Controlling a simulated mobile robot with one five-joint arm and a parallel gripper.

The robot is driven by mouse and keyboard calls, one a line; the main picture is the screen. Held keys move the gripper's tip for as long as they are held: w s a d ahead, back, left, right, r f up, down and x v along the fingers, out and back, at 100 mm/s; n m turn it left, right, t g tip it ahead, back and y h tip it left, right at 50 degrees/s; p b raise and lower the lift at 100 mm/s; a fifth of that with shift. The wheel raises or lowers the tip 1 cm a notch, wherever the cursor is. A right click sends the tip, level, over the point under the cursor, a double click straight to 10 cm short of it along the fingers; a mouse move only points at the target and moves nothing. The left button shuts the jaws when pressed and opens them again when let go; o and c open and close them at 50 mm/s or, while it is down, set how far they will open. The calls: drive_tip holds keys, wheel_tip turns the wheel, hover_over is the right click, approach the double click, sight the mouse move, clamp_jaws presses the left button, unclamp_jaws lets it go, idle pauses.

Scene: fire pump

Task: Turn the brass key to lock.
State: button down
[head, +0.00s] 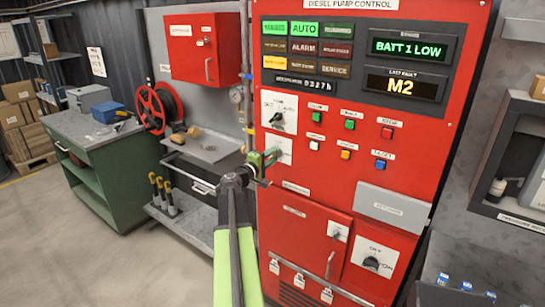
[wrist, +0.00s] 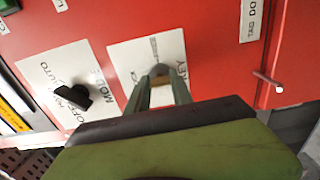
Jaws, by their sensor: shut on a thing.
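The white key plate (wrist: 121,60), lettered KEY, is on the red pump panel; it also shows in the head view (head: 284,145), partly behind my gripper. My gripper (wrist: 160,72) reaches to the middle of this plate, its two fingers closed together on the brass key. The key is almost wholly hidden by the fingers, so I cannot tell its angle. In the head view my gripper (head: 264,163) is in front of the plate's lower part.
A mode plate with a black knob (wrist: 74,97) is beside the key plate; the knob (head: 277,118) is above it in the head view. Coloured buttons (head: 349,124) are to the right. A rod (wrist: 267,81) sticks out of the panel. A green workbench (head: 110,160) stands left.

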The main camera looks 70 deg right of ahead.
drive_tip(key=shift+f, duration=0.1)
idle(0.3)
drive_tip(key=c, duration=1.1)
unclamp_jaws()
drive_tip(key=shift+a, duration=0.1)
drive_tip(key=v, duration=1.7)
drive_tip(key=shift+a, duration=0.15)
